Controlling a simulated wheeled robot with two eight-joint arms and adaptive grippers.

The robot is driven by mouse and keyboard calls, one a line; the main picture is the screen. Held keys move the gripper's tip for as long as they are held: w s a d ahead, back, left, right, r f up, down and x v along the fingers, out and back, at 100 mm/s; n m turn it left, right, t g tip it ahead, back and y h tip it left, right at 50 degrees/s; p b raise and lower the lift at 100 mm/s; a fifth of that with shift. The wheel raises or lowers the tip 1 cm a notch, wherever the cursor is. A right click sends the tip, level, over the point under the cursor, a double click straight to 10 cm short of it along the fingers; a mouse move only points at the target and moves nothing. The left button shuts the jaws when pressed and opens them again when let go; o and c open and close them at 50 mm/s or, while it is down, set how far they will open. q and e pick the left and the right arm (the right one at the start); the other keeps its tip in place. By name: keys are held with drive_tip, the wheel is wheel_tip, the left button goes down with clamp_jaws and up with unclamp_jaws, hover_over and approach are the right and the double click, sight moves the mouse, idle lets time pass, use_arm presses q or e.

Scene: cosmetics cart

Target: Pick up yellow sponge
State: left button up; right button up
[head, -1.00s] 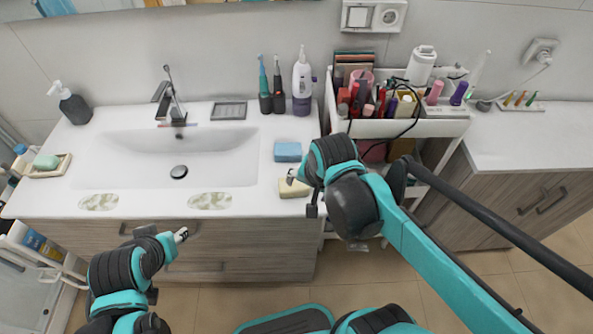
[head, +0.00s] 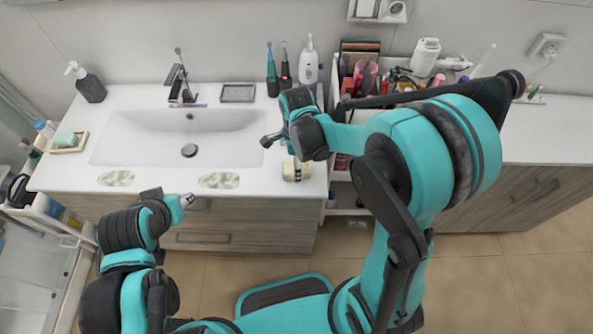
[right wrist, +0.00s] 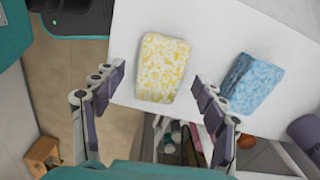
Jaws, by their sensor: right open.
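The yellow sponge (head: 305,173) lies on the white counter to the right of the sink, partly covered by a finger of my right gripper (head: 281,152). In the right wrist view the yellow-and-white speckled sponge (right wrist: 162,67) lies flat between and just beyond the fingertips of my right gripper (right wrist: 160,84). The right gripper is open and empty. My left gripper (head: 187,200) hangs near the counter's front edge, left of the right gripper; its finger opening is too small to judge.
A blue sponge (right wrist: 250,84) lies right of the yellow one, close to the right finger; my arm hides it in the head view. The sink (head: 190,135) is to the left. A white cart with cosmetics (head: 345,95) stands right of the counter.

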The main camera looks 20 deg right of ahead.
wheel_tip(320, 180, down, 2)
drive_tip(key=shift+f, duration=0.1)
drive_tip(key=shift+c, duration=0.4)
drive_tip(key=c, duration=1.2)
drive_tip(key=shift+o, duration=0.2)
drive_tip(key=shift+r, duration=0.2)
drive_tip(key=shift+r, duration=0.55)
wheel_tip(320, 180, up, 3)
drive_tip(key=shift+r+p, duration=0.1)
drive_tip(key=shift+p, duration=0.65)
drive_tip(key=s+d+r+p, duration=0.2)
drive_tip(key=s+r, duration=0.4)
drive_tip(key=s, duration=0.5)
drive_tip(key=shift+s+d+r+p, duration=0.15)
drive_tip(key=shift+s+r+p, duration=0.1)
drive_tip(key=shift+p, duration=0.35)
